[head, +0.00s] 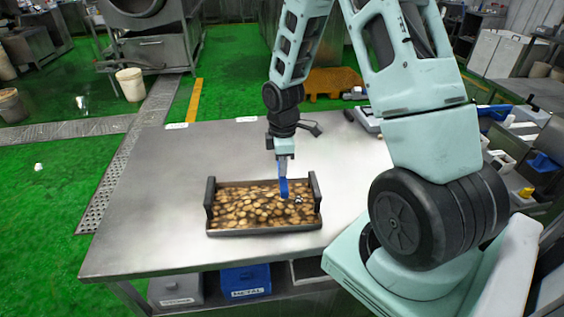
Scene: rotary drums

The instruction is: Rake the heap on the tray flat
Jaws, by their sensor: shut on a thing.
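The tray (264,232) sits near the front of the steel table, with a dark upright handle at its left and right ends. A heap of small tan and brown pieces (245,208) covers its floor; how high it stands is hard to tell. My gripper (284,157) points down over the right part of the tray. It is shut on a blue tool, likely the rake (284,188), whose lower end reaches down to the pieces. Whether it touches them I cannot tell. A small pale speck shows beside the tool; it is too small to make out.
The steel table (150,215) is clear left of the tray. A dark object (309,128) lies behind my gripper. A grey bin and a blue bin (245,280) stand on the shelf below.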

